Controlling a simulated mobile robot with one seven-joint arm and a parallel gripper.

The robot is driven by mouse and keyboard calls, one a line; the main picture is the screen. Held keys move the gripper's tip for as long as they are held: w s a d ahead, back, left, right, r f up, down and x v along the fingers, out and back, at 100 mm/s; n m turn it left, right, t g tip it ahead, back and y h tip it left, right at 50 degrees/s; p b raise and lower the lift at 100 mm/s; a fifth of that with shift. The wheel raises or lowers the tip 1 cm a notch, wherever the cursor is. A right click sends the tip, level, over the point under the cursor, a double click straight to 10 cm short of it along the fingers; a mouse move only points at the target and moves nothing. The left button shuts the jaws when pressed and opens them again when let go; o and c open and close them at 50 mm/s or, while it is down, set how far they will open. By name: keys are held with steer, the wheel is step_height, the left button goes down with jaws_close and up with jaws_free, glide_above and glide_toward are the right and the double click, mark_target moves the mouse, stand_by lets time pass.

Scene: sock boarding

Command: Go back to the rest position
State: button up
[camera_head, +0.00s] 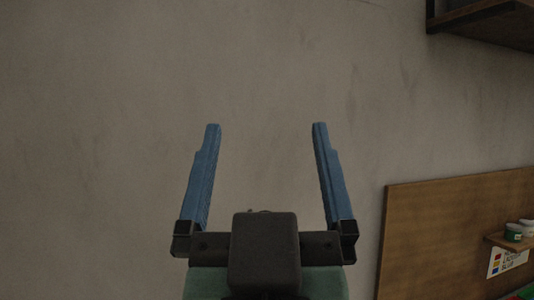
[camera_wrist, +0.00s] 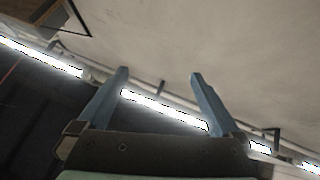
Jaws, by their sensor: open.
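My gripper (camera_head: 266,127) is raised in the middle of the head view, in front of a bare grey wall. Its two blue fingers stand wide apart and point upward, with nothing between them. In the wrist view, my gripper (camera_wrist: 160,76) is also open and empty. There the fingers point toward the upper wall and bright light strips. No sock or boarding form shows in either view.
A wooden panel (camera_head: 440,225) stands at the lower right, with a small shelf (camera_head: 508,243) holding small jars. A dark shelf (camera_head: 485,22) juts out at the upper right. Light strips (camera_wrist: 165,110) cross the wrist view. The space around the fingers looks clear.

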steer(key=shift+t, duration=0.9)
steer(key=s+r, duration=0.3)
steer(key=shift+s+r, duration=0.25)
steer(key=shift+r, duration=0.05)
